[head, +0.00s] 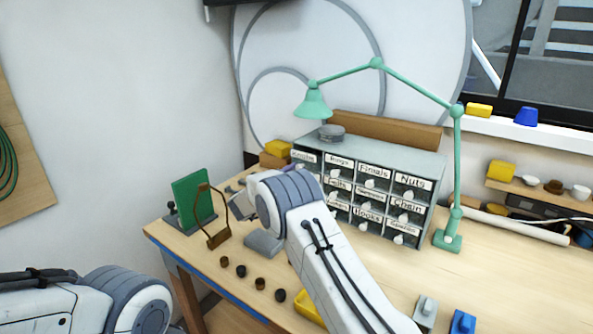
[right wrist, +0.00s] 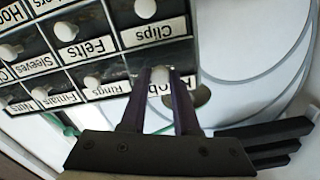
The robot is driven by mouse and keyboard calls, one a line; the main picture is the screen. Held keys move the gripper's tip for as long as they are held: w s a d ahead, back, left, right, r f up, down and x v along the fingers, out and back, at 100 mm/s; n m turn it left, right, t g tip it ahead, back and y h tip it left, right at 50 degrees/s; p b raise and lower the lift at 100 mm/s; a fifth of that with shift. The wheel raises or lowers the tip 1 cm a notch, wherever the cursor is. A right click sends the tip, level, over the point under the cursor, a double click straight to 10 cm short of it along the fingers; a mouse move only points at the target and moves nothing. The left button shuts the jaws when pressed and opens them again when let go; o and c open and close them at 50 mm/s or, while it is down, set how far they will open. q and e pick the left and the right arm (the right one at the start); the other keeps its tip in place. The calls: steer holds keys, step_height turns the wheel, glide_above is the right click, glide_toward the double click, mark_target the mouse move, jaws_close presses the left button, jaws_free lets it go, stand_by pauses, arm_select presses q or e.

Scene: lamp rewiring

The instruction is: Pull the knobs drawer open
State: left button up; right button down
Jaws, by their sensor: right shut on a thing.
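The small-drawer cabinet (head: 430,165) stands at the back of the workbench. Its knobs drawer (head: 305,157) is at the top left of the front, and my right arm covers part of the area below it. In the right wrist view, where the labels appear upside down, my right gripper (right wrist: 158,100) is shut on the pale pull (right wrist: 160,74) of the knobs drawer. One finger is on each side of the pull, and the fingers partly hide the label. I cannot tell whether the drawer stands out from the front. My left gripper is out of view.
The green lamp (head: 313,103) arches over the cabinet from its base on the right. Several small dark knobs (head: 260,283) lie at the front.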

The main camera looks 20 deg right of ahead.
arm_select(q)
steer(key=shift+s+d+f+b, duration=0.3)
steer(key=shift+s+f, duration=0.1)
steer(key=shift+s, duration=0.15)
arm_select(e)
steer(key=v, duration=0.7)
steer(key=shift+s, duration=0.1)
steer(key=c, duration=0.6)
jaws_free()
steer(key=shift+c, duration=0.2)
steer(key=shift+a, duration=0.1)
